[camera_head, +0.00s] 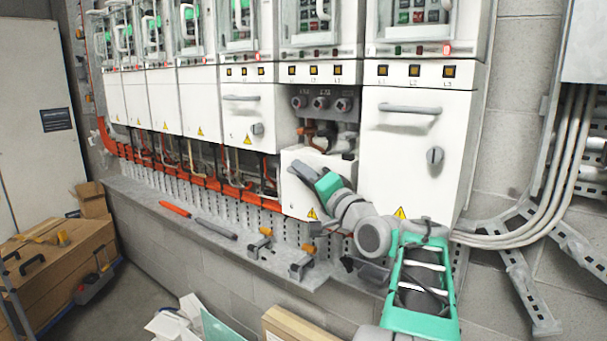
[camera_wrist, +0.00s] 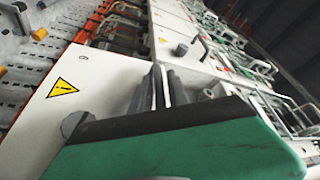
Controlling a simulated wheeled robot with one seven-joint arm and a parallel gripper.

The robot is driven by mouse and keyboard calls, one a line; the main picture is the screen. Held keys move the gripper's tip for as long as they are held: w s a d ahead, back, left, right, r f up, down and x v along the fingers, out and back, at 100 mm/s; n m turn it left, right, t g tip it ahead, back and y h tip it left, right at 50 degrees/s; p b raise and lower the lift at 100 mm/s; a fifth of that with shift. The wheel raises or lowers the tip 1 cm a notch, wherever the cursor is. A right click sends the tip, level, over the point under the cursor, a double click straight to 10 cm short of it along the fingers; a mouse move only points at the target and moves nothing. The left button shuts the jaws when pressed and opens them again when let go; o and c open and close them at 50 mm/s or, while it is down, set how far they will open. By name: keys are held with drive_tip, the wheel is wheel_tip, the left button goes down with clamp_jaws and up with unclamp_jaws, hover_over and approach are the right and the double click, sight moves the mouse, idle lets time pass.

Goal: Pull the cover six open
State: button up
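Cover six (camera_head: 300,192) is a white panel with a yellow warning triangle near its bottom edge. It stands partly open: its top is tipped out and down, and the dark terminal bay (camera_head: 322,103) shows above it. My gripper (camera_head: 298,172) is at the cover's upper part, around its grey handle, and seems shut on it; the arm hides the cover's right side. In the wrist view the cover (camera_wrist: 112,75) fills the left middle, with its round knob (camera_wrist: 75,123). The grey fingers (camera_wrist: 160,88) close around the handle bar, which is partly hidden.
Closed covers with grey handles stand on both sides, the right one (camera_head: 415,150) close to my arm. A ledge (camera_head: 180,212) below holds a red-and-grey tool and clamps. Cable conduits (camera_head: 560,170) run at the right. Cardboard boxes (camera_head: 60,262) lie at the left.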

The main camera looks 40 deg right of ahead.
drive_tip(key=b+v, duration=0.1)
drive_tip(key=v, duration=0.6)
drive_tip(key=shift+s+b, duration=0.3)
drive_tip(key=shift+s, duration=0.1)
drive_tip(key=shift+f, duration=0.1)
drive_tip(key=w+a+f+n+g+y+p, duration=0.1)
drive_tip(key=w+a+f+n+g+p, duration=0.2)
drive_tip(key=a+f, duration=0.55)
drive_tip(key=w+a+f+n+g+y+p, duration=0.1)
drive_tip(key=w+a+f+n+g+p, duration=0.15)
drive_tip(key=a+f+g, duration=0.6)
drive_tip(key=s+a+f+n+g+h+p, duration=0.1)
drive_tip(key=s+a+f+n+g, duration=0.1)
drive_tip(key=s+a+f, duration=0.3)
drive_tip(key=s+a+f+n+g+h+p, duration=0.1)
drive_tip(key=s+a+f+n+g, duration=0.2)
drive_tip(key=s, duration=1)
wheel_tip(320, 180, down, 2)
drive_tip(key=shift+s+a+f+n+g+p, duration=0.1)
drive_tip(key=shift+s+a+n+g+p, duration=0.25)
drive_tip(key=shift+a+n, duration=0.5)
